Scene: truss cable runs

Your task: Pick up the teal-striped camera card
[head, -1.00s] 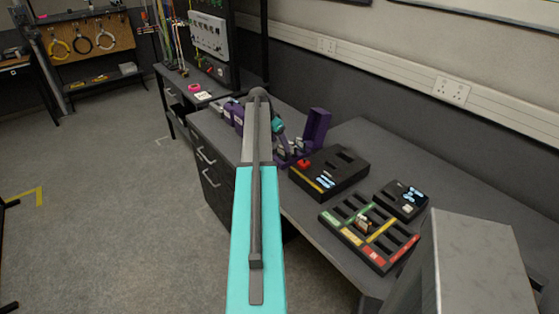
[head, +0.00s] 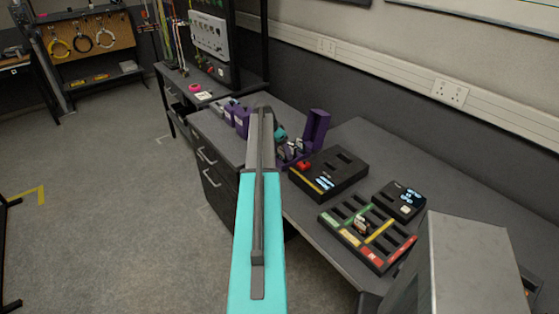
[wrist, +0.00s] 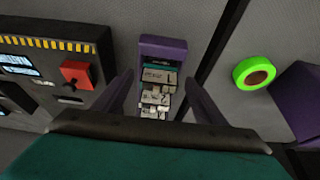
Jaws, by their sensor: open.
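An open purple case (wrist: 163,45) holds several cards in a row, ahead of my gripper in the wrist view. The case (head: 318,127) stands with its lid up on the bench in the head view. A pale card with a teal band (wrist: 159,69) shows near the lid end of the row; its markings are too small to read surely. My gripper (wrist: 159,77) is open, with one finger on each side of the row of cards and nothing seen held. How far the fingertips are above the cards is unclear. My arm hides part of the case's surroundings in the head view.
A black box (head: 330,172) with a red switch and yellow stripe stands beside the case. A smaller black unit (head: 401,200) and a sectioned tray (head: 372,236) are nearer. A green tape roll (wrist: 241,74) lies right of the case in the wrist view.

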